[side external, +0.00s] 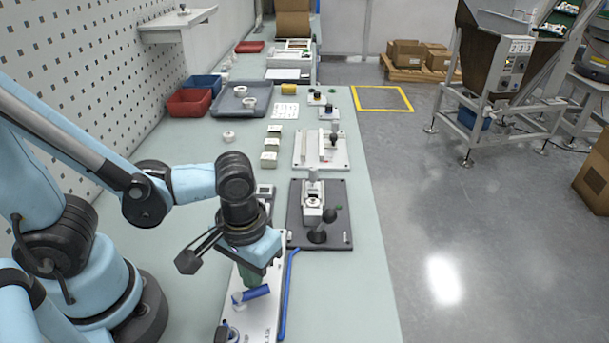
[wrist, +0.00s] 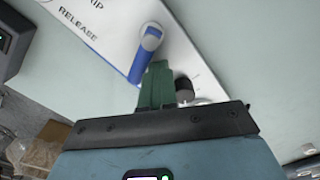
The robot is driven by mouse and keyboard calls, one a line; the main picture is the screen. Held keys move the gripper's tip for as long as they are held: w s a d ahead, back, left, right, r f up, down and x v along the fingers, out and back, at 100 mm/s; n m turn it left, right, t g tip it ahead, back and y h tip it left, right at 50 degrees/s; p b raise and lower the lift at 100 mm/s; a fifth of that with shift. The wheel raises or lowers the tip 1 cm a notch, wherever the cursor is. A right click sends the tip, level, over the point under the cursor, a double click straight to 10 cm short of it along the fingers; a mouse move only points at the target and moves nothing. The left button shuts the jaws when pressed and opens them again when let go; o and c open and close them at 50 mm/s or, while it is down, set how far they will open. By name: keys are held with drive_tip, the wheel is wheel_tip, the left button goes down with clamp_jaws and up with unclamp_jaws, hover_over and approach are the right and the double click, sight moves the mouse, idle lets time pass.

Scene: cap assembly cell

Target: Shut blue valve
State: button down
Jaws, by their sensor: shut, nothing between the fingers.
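The blue valve handle (side external: 251,294) sits on a white panel (side external: 262,318) at the front edge of the bench. In the wrist view the blue lever (wrist: 143,58) lies slanted on the white panel, with a pale round end at its top. My gripper (side external: 250,284) is over the panel, pointing down at the blue handle. Its green fingers (wrist: 158,68) are shut and empty, right beside the lever's lower end. I cannot tell whether they touch it.
A black knob (wrist: 184,88) stands right of my fingers. A blue tube (side external: 287,295) runs along the panel's right side. A dark fixture plate (side external: 335,190) with a black-knobbed lever lies behind. Red (side external: 188,102) and blue bins stand by the wall.

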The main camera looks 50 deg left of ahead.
drive_tip(key=shift+w+d, duration=0.1)
drive_tip(key=shift+d, duration=0.65)
drive_tip(key=shift+w+d, duration=0.15)
drive_tip(key=shift+w, duration=0.05)
wheel_tip(320, 180, up, 7)
idle(0.9)
drive_tip(key=w+a+r+m+t, duration=0.3)
drive_tip(key=w+a+t, duration=0.4)
drive_tip(key=a, duration=0.5)
drive_tip(key=shift+w+r, duration=0.5)
drive_tip(key=shift+w, duration=0.1)
